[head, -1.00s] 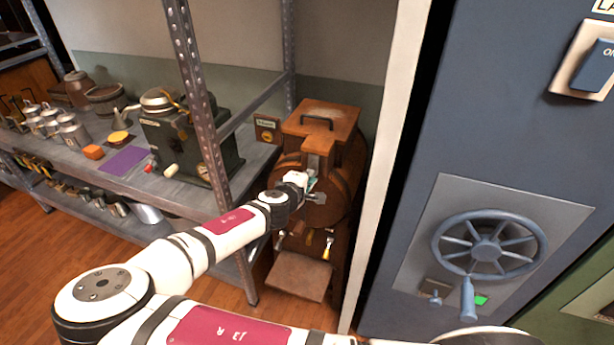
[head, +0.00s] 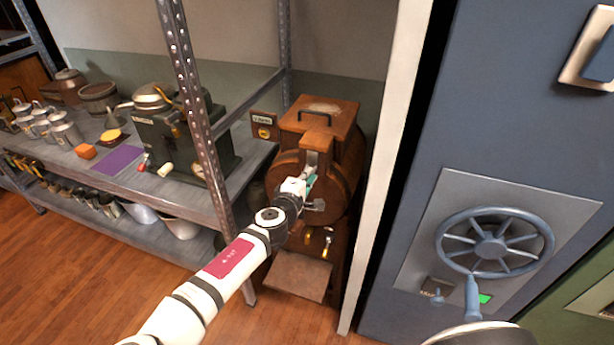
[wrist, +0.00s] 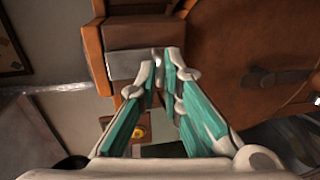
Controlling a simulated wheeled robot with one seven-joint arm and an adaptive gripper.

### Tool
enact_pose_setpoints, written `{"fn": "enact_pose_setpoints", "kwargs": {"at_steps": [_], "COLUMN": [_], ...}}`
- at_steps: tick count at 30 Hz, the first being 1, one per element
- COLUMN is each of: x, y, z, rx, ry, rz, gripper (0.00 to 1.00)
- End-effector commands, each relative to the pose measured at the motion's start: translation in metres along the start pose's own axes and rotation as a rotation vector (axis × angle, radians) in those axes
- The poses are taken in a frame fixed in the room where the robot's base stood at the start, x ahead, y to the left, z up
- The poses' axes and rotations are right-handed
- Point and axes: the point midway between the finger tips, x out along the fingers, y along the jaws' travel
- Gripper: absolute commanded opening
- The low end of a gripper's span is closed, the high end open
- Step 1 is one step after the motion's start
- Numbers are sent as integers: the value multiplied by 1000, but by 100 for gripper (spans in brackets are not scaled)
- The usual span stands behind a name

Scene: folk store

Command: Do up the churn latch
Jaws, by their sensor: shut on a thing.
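The churn (head: 345,172) is a brown wooden drum with a boxy, handled lid (head: 320,116), standing right of the shelf. A pale metal plate (head: 312,160) shows on its front below the lid, and also in the wrist view (wrist: 135,63). My gripper (head: 311,177) is at the churn's front, just below that plate. In the wrist view my gripper (wrist: 160,64) has teal fingers with pale tips close together at the plate's edge. They are shut on a small part that looks like the churn latch; the fingertips mostly hide it.
A metal shelf (head: 65,170) with its upright post (head: 195,110) stands left of my arm, holding cans and a dark machine (head: 185,140). A white panel edge (head: 385,170) and a blue cabinet with a handwheel (head: 494,243) stand close on the right.

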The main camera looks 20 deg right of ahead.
Motion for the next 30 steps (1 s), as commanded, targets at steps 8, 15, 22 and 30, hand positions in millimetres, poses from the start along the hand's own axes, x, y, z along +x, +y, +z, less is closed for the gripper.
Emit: {"fn": "enact_pose_setpoints", "kwargs": {"at_steps": [8, 15, 22, 30], "x": [1, 0, -26, -81], "y": [-1, 0, -1, -1], "z": [2, 1, 0, 0], "rx": [0, -1, -2, -1], "ry": [-3, -1, 1, 1], "rz": [-1, -1, -1, -2], "gripper": [27, 27, 27, 27]}}
